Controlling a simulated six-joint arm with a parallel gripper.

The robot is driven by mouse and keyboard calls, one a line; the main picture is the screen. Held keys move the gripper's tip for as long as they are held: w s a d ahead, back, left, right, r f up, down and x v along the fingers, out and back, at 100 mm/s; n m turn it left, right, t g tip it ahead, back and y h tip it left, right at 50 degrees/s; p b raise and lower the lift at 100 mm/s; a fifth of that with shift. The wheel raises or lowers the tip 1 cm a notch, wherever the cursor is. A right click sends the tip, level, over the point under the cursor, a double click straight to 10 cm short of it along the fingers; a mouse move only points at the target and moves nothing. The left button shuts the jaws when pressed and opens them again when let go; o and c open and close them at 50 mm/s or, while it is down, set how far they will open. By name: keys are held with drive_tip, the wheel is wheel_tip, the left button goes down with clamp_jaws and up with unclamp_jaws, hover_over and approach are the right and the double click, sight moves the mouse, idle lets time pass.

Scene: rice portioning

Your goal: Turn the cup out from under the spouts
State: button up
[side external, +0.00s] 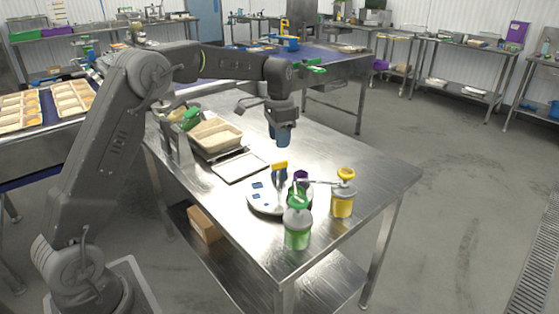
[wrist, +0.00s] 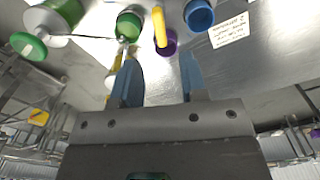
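A round metal turntable (side external: 254,203) with blue markings sits on the steel table, with a yellow-topped handle (side external: 279,168) standing on it. A purple cup (side external: 301,176) stands behind the pump heads; it also shows in the wrist view (wrist: 167,46). The wrist view shows a green cup (wrist: 130,24) at the spout tips and a blue cup (wrist: 199,15) to the right. A green pump bottle (side external: 297,230) and a yellow pump bottle (side external: 342,198) stand at the turntable's edge. My gripper (side external: 283,140) is above the table, its blue fingers apart and empty in the wrist view (wrist: 160,75).
A scale-like plate (side external: 241,167) and a beige tray (side external: 215,136) lie left of the turntable. A printed white label (wrist: 229,31) lies near the blue cup. The right part of the table is clear. More trays (side external: 70,98) stand on the far left.

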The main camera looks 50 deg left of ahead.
sight(279, 162)
wheel_tip(279, 162, down, 8)
drive_tip(key=shift+r, duration=0.2)
drive_tip(key=shift+c, duration=0.2)
clamp_jaws()
idle(0.4)
